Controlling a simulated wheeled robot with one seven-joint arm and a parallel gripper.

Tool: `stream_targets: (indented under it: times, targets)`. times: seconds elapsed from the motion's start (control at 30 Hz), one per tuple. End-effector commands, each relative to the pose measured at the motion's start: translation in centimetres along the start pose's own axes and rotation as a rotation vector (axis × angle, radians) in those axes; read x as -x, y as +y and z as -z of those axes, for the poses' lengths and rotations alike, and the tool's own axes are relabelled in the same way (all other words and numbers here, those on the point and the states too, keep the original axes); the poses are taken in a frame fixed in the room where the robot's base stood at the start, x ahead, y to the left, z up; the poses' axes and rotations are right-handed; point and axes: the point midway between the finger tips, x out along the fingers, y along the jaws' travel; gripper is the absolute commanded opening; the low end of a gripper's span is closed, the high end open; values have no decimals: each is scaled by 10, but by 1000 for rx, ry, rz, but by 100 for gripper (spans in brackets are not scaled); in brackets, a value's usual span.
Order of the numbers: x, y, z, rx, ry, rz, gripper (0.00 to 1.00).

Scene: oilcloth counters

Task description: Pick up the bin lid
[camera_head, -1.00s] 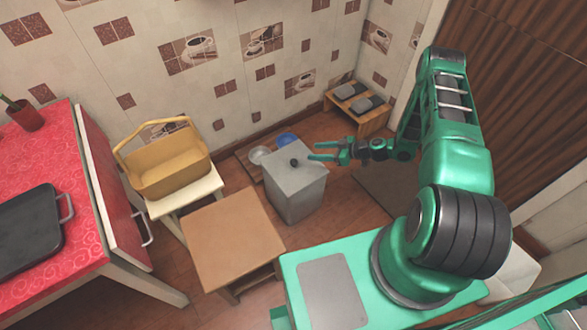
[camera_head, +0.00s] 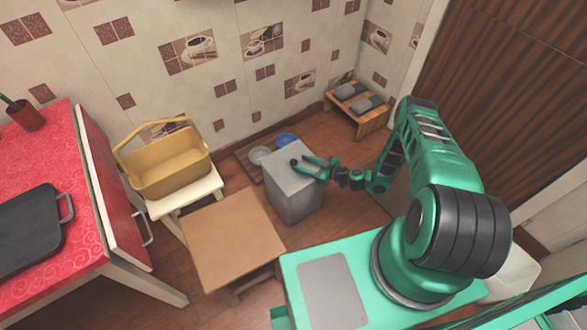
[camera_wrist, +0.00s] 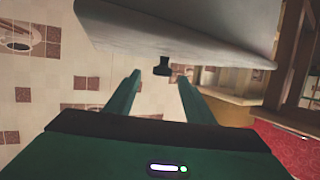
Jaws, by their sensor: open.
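The grey bin (camera_head: 293,199) stands on the floor near the tiled wall. Its flat grey lid (camera_head: 288,182) is on top, with a small dark knob (camera_head: 294,162) in its middle. In the wrist view the lid's pale surface (camera_wrist: 180,28) fills the top and the knob (camera_wrist: 162,67) shows between the fingertips. My gripper (camera_head: 312,168) comes over the lid from the right, fingers open, pointing at the knob. In the wrist view my gripper (camera_wrist: 160,82) has empty space between its fingers; I cannot tell whether the knob is fully between them.
A brown low table (camera_head: 230,235) stands in front left of the bin. A yellow basket (camera_head: 168,170) rests on a pale stool (camera_head: 187,203). A tray with bowls (camera_head: 247,160) lies behind the bin. A wooden shoe rack (camera_head: 368,122) is at the back right.

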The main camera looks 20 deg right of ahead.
Motion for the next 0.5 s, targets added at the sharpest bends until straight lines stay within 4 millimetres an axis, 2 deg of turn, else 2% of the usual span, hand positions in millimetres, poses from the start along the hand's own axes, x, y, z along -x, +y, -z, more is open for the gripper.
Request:
stream_targets:
  times: [0.13, 0.33, 0.5]
  targets:
    - [-12, -2, 0, 1, 1, 1, 49]
    - [-40, -4, -1, 2, 0, 2, 49]
    - [-52, -3, -1, 1, 0, 0, 49]
